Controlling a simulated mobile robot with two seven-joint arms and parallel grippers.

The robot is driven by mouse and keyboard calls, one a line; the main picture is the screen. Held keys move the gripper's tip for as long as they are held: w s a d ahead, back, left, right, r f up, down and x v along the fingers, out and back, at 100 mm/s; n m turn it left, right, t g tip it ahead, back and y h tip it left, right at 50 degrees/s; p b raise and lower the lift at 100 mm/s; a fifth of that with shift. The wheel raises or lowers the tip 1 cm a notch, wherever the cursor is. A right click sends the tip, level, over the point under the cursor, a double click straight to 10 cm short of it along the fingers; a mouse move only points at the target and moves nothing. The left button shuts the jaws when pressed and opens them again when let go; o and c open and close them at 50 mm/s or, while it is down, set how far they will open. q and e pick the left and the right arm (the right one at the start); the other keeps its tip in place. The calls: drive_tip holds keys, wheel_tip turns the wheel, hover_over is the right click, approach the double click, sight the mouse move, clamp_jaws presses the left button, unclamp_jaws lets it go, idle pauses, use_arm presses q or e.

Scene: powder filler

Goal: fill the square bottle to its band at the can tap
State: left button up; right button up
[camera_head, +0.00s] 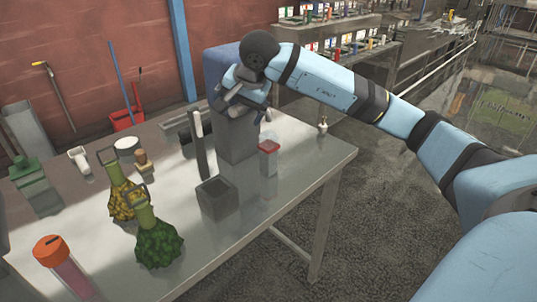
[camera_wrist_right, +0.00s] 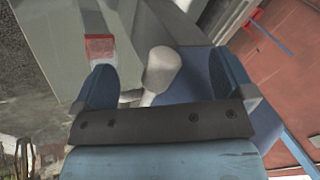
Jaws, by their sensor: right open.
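The blue can (camera_head: 218,66) sits on top of the tall grey block (camera_head: 237,140), partly hidden by my arm. My right gripper (camera_head: 246,95) is open in front of the can, above and left of the bottle. In the wrist view, a pale rounded tap handle (camera_wrist_right: 161,70) lies between its two blue fingers; contact is not visible. The bottle's fill level is too small to tell.
An open grey square box (camera_head: 217,204) stands in front of the block, and a dark upright bar (camera_head: 199,150) on its left. Green and yellow flasks, an orange-capped jar (camera_head: 62,262) and small items fill the table's left. The table's right front (camera_head: 290,180) is clear.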

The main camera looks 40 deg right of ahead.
idle(0.3)
drive_tip(key=shift+r+p, duration=0.4)
drive_tip(key=shift+r, duration=0.2)
drive_tip(key=shift+r+p, duration=2.05)
drive_tip(key=shift+r, duration=1.4)
drive_tip(key=shift+f, duration=0.1)
